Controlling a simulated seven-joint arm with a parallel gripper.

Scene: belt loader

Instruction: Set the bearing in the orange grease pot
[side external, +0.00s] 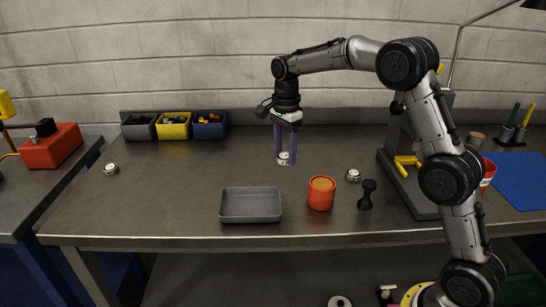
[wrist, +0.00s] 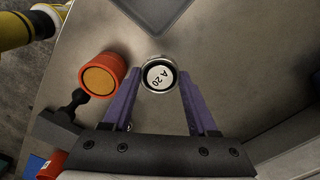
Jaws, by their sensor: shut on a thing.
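My gripper (side external: 285,150) points straight down over the middle of the bench, left of and behind the orange grease pot. Its two purple fingers are shut on a round metal bearing (side external: 284,157) with a white face. In the wrist view the bearing (wrist: 160,76) sits between the fingertips, and its face reads "A 20". I cannot tell how far it is above the bench. The orange grease pot (side external: 321,196) stands upright with a tan-orange surface inside its rim. In the wrist view the pot (wrist: 102,74) is left of the bearing, apart from it.
A grey tray (side external: 250,217) lies left of the pot. Another bearing (side external: 353,175) and a black spool-shaped piece (side external: 367,194) are right of it. A further bearing (side external: 111,169) is far left. Small bins (side external: 174,127) line the back. A dark stand (side external: 410,180) is at right.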

